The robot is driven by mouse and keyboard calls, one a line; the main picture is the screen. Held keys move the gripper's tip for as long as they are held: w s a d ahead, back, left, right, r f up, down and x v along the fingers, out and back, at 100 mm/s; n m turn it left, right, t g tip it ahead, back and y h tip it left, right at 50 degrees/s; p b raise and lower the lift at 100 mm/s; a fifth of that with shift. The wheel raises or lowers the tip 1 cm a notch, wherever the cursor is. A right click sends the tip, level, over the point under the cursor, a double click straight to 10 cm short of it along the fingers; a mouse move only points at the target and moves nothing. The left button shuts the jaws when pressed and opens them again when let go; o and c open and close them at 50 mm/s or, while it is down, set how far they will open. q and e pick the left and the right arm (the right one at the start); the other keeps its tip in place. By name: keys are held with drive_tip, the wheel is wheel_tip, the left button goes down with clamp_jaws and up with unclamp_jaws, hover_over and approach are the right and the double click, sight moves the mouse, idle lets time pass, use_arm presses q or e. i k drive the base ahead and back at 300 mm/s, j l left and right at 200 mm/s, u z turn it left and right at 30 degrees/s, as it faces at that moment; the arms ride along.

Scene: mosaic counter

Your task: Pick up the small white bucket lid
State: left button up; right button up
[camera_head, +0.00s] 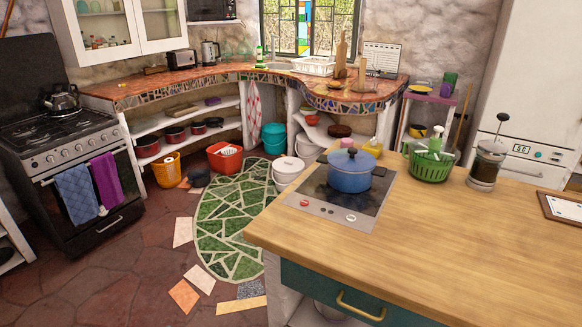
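A white bucket (288,171) stands on the floor behind the left side of the wooden island, with a pale top that may be a lid. Another white rounded container (306,148) shows just behind it, partly hidden by the island and the blue pot. I cannot tell at this size which white top is the small bucket lid, or whether it lies loose. Neither of my grippers is in view.
The wooden island (440,235) fills the right foreground, with a blue pot (350,172) on its hob, a green basket (431,163) and a French press (487,165). A green mosaic floor patch (225,225) lies left of it. Loose tiles (184,296) lie nearby.

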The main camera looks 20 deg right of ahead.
sight(287, 165)
drive_tip(key=i+j+u, duration=0.5)
drive_tip(key=i+u, duration=0.2)
drive_tip(key=i, duration=0.15)
drive_tip(key=i+j+u, duration=0.1)
drive_tip(key=i+u, duration=0.25)
drive_tip(key=i+z, duration=0.3)
drive_tip(key=i, duration=0.3)
drive_tip(key=i+j+z, duration=0.35)
drive_tip(key=i, duration=0.25)
drive_tip(key=i+l+z, duration=0.3)
drive_tip(key=z, duration=0.15)
drive_tip(key=i+l+z, duration=0.1)
drive_tip(key=i+z, duration=0.3)
drive_tip(key=i, duration=0.15)
drive_tip(key=i+z, duration=0.45)
drive_tip(key=i+j+z, duration=0.15)
drive_tip(key=i+z, duration=0.3)
